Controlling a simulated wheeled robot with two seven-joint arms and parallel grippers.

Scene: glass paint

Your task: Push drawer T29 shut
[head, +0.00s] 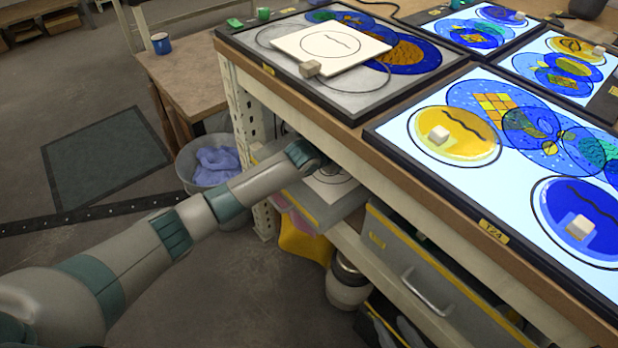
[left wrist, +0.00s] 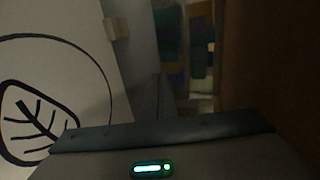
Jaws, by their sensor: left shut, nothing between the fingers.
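An open drawer or tray (head: 345,207) juts out under the workbench, with a white sheet bearing a black line drawing (head: 328,188) in it. I cannot read a T29 label on it. My left arm reaches to it from the left, and its hand is hidden at the drawer under the bench edge. In the left wrist view my left gripper (left wrist: 160,140) shows as a dark band and grey body with a green light, shut and empty. Beside it lies a white sheet with a leaf drawing (left wrist: 40,110) and a small block (left wrist: 116,28). Contact cannot be told. My right gripper is not in view.
A grey drawer front with a metal handle (head: 428,292) is at the right below the bench. Lit glass panels (head: 530,140) cover the bench top. A bucket with a blue cloth (head: 215,165) and a metal canister (head: 347,283) stand nearby.

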